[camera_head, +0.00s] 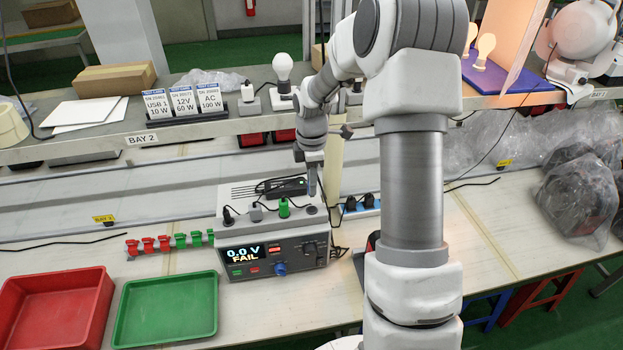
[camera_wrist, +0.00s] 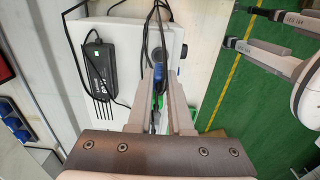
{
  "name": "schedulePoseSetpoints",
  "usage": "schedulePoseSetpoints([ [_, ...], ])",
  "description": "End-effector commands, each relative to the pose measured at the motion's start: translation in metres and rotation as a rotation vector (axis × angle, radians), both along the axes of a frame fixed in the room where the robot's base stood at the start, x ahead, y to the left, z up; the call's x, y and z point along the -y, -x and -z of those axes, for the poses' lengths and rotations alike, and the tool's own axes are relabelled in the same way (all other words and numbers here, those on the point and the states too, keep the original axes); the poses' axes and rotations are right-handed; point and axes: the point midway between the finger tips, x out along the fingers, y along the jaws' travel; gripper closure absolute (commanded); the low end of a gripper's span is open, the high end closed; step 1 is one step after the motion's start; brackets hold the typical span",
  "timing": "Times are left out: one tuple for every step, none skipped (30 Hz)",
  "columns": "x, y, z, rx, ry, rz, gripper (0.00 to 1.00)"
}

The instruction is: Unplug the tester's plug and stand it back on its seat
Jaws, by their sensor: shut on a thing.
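The tester (camera_head: 272,250) is a grey-white box on the bench, its display reading "0.0 V FAIL". A black plug (camera_head: 228,215), a grey plug (camera_head: 256,213) and a green plug (camera_head: 283,208) stand along its top. My gripper (camera_head: 311,183) points down over the top's right end, above a dark round spot (camera_head: 311,210). In the wrist view the gripper (camera_wrist: 158,85) is shut on a narrow blue plug (camera_wrist: 157,73), mostly hidden between the fingers. Dark cables run close to it. I cannot tell whether the plug touches the tester.
A black adapter (camera_wrist: 100,70) lies on the tester behind the plugs. A red tray (camera_head: 60,305) and a green tray (camera_head: 168,305) stand at the front left, near a row of red and green clips (camera_head: 170,243). A blue power strip (camera_head: 358,206) lies right of the tester. A shelf (camera_head: 100,142) crosses behind.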

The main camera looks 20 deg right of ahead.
Motion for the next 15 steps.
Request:
schedulePoseSetpoints([
  [0.0, 0.0, 0.007, -0.001, 0.0, 0.0, 1.0],
  [0.0, 0.0, 0.009, -0.001, 0.0, 0.0, 1.0],
  [0.0, 0.0, 0.013, -0.001, 0.0, 0.001, 1.0],
  [0.0, 0.0, 0.015, -0.001, 0.0, 0.001, 1.0],
  [0.0, 0.0, 0.018, -0.001, 0.0, 0.001, 1.0],
  [0.0, 0.0, 0.022, -0.001, 0.0, 0.001, 1.0],
  [0.0, 0.0, 0.025, -0.001, 0.0, 0.001, 1.0],
  [0.0, 0.0, 0.028, -0.001, 0.0, 0.001, 1.0],
  [0.0, 0.0, 0.033, 0.0, 0.0, 0.001, 1.0],
  [0.0, 0.0, 0.036, 0.0, -0.001, 0.001, 1.0],
  [0.0, 0.0, 0.039, -0.001, -0.001, 0.001, 1.0],
  [0.0, 0.0, 0.043, -0.001, -0.001, 0.001, 1.0],
  [0.0, 0.0, 0.045, -0.001, -0.001, 0.001, 1.0],
  [0.0, 0.0, 0.048, -0.001, -0.001, 0.001, 1.0],
  [0.0, 0.0, 0.051, -0.001, -0.001, 0.001, 1.0],
])
